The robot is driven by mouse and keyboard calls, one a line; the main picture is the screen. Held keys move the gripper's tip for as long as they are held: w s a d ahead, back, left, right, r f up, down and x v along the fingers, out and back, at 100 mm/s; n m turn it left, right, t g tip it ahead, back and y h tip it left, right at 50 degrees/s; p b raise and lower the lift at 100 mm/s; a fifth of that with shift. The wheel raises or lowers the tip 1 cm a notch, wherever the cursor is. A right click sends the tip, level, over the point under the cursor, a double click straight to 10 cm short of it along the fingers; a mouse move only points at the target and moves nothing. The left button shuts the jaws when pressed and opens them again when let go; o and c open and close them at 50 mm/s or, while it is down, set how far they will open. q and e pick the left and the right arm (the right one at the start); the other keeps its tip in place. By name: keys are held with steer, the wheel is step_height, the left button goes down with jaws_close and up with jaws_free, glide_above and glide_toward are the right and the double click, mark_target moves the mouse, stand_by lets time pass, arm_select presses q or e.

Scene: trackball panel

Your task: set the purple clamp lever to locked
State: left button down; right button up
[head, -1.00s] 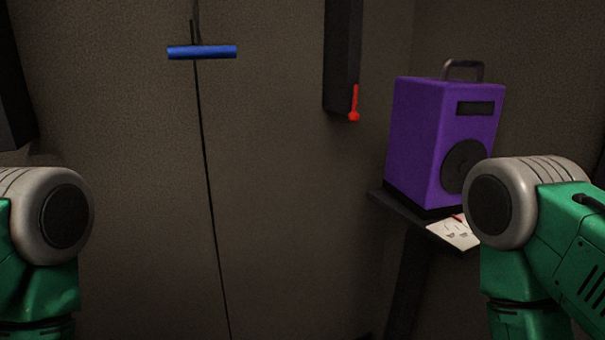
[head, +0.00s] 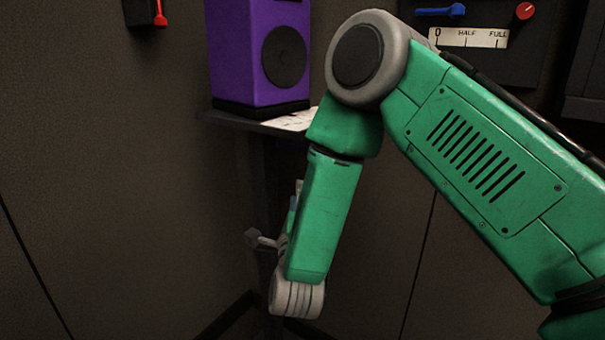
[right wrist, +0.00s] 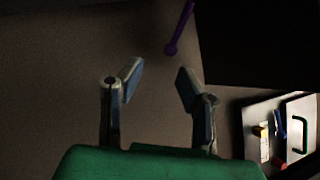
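The purple clamp lever (right wrist: 179,28) shows in the right wrist view at the top, right of centre. It is a thin bar with a rounded knob at its lower end, slightly tilted, beside a dark box (right wrist: 255,45); its upper end is cut off by the frame. I cannot make it out in the head view. My right gripper (right wrist: 158,82) is open and empty, its two fingers apart and below the lever in that picture, not touching it. In the head view it is mostly hidden behind my hanging forearm. My left gripper is out of view.
A purple speaker-like box (head: 229,55) stands on a dark shelf (head: 226,121) with a paper (head: 293,121). A red lever (head: 160,14) is at upper left. A blue lever (head: 441,11), red knob (head: 525,11) and scale plate (head: 468,37) are at upper right.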

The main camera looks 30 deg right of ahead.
mark_target(304, 148)
steer(key=w+d+r, duration=0.2)
steer(key=w, duration=0.1)
steer(key=w+d+r+m+h, duration=0.1)
steer(key=w+d+r, duration=0.1)
steer(key=w+d, duration=0.1)
steer(key=w+d+r+m, duration=0.1)
steer(key=w+d+r, duration=0.1)
steer(key=w+d, duration=0.1)
steer(key=shift+w, duration=0.55)
steer(key=shift+w+d, duration=0.1)
